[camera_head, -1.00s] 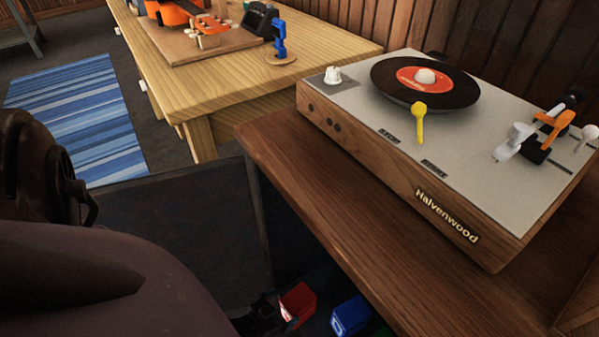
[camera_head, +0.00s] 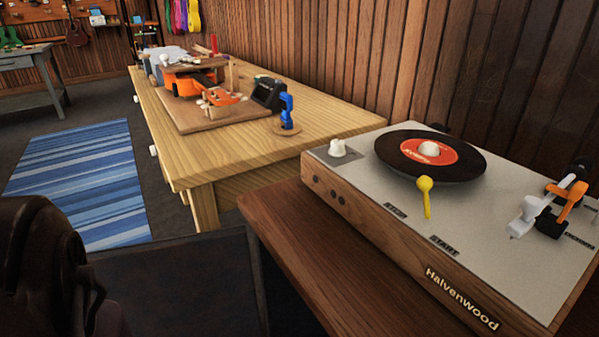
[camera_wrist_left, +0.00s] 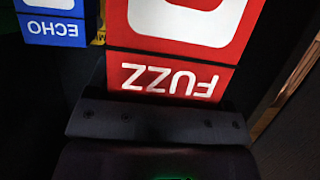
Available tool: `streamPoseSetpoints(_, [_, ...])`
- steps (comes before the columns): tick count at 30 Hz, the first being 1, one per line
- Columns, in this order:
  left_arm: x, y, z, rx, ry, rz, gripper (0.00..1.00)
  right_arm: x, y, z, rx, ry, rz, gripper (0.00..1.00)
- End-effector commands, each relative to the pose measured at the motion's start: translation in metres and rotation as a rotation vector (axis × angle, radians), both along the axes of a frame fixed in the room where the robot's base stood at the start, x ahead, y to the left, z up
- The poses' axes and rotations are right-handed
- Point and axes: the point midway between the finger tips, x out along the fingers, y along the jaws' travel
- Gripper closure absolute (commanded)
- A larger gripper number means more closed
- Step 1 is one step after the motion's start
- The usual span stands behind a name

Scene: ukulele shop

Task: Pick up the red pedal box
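The red pedal box (camera_wrist_left: 185,40), marked FUZZ, fills the upper middle of the left wrist view, with its lettering upside down. My left gripper (camera_wrist_left: 155,122) shows as a dark bar right against the lower end of the box in that view. Its fingers cannot be made out in the dark, so I cannot tell whether they close on the box. The head view shows neither the pedal box nor my left gripper. My right gripper is in neither view.
A blue box (camera_wrist_left: 53,22) marked ECHO lies left of the red one. In the head view a turntable (camera_head: 335,205) stands on a brown wooden stand (camera_head: 290,240). A light wooden bench (camera_head: 200,170) stands behind it. A blue striped rug (camera_head: 80,180) lies at left.

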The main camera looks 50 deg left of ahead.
Motion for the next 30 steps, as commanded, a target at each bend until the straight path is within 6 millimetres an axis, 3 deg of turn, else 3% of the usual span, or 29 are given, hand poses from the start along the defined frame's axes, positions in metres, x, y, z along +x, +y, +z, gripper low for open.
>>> streamPoseSetpoints(1, [0.0, 0.0, 0.0, -0.001, 0.0, 0.0, 0.4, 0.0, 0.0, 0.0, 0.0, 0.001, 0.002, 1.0])
streamPoseSetpoints(9, [0.0, 0.0, 0.0, -0.001, 0.001, 0.0, 0.81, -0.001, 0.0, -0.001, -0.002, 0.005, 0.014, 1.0])
streamPoseSetpoints(20, [0.002, 0.0, 0.007, -0.002, -0.005, 0.001, 0.82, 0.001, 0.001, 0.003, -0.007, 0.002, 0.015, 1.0])
streamPoseSetpoints(30, [0.009, 0.0, 0.059, -0.002, -0.019, 0.002, 0.82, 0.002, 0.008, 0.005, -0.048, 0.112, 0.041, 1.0])
